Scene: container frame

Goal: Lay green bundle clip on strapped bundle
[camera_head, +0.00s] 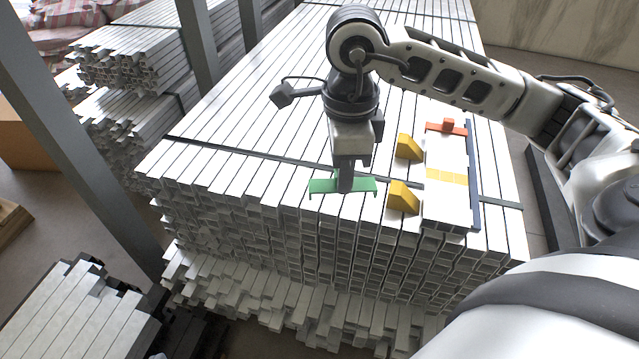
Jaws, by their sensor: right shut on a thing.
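The green bundle clip (325,187) is a flat bar with short bent ends. My right gripper (346,186) is shut on it near its middle, over the front part of the strapped bundle (250,120). I cannot tell whether the clip touches the bundle's top. The strapped bundle is a large stack of white square profiles with a dark strap (225,148) across its top. The strap passes behind the gripper. My left gripper is not in view.
Two yellow wedges (404,197) and (409,147) stand right of the gripper. Beside them lies a white board (447,205) with a yellow band, a dark edge and an orange-red clip (446,127). Grey posts (85,170) stand left. The bundle's top left is clear.

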